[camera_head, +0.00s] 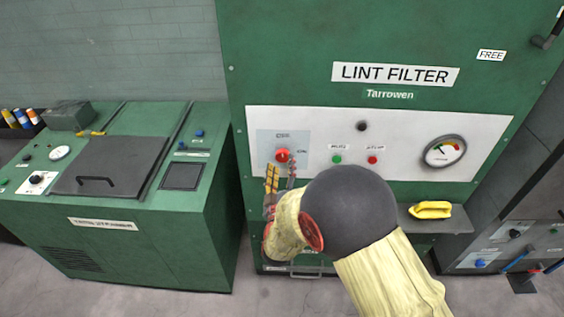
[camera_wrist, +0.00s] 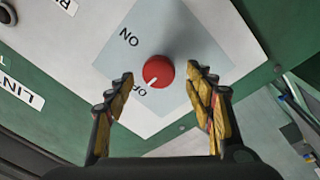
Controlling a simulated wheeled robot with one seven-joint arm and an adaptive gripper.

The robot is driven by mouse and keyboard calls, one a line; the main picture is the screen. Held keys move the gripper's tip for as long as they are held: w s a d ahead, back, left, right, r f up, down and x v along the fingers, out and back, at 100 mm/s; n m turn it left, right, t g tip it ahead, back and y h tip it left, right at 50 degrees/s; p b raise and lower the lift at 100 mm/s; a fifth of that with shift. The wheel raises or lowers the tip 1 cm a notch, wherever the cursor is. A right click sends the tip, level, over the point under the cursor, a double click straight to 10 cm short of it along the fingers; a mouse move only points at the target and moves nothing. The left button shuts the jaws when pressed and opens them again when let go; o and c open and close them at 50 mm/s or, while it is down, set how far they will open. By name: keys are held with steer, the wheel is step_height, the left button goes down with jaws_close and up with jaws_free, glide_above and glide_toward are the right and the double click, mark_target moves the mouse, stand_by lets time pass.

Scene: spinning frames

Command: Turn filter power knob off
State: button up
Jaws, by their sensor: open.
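The red filter power knob (camera_head: 282,155) is on a pale blue plate (camera_head: 265,143) at the left of the lint filter's white panel. In the wrist view the knob (camera_wrist: 160,69) shows between my open fingers, and neither finger visibly touches it. Its white mark points down and left, close to the partly covered OFF label (camera_wrist: 141,91); the ON label (camera_wrist: 129,38) is up and left. My gripper (camera_wrist: 161,73) is open and empty, facing the plate. In the head view my gripper (camera_head: 281,178) is just below the knob, partly hidden by my arm.
Green (camera_head: 337,159) and red (camera_head: 372,160) buttons and a round gauge (camera_head: 444,151) are to the right on the panel. A yellow object (camera_head: 430,210) lies on a grey shelf beneath the gauge.

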steer(key=s+f, duration=0.1)
steer(key=s, duration=0.8)
steer(key=shift+s+a, duration=0.15)
steer(key=shift+s, duration=0.15)
steer(key=shift+f, duration=0.1)
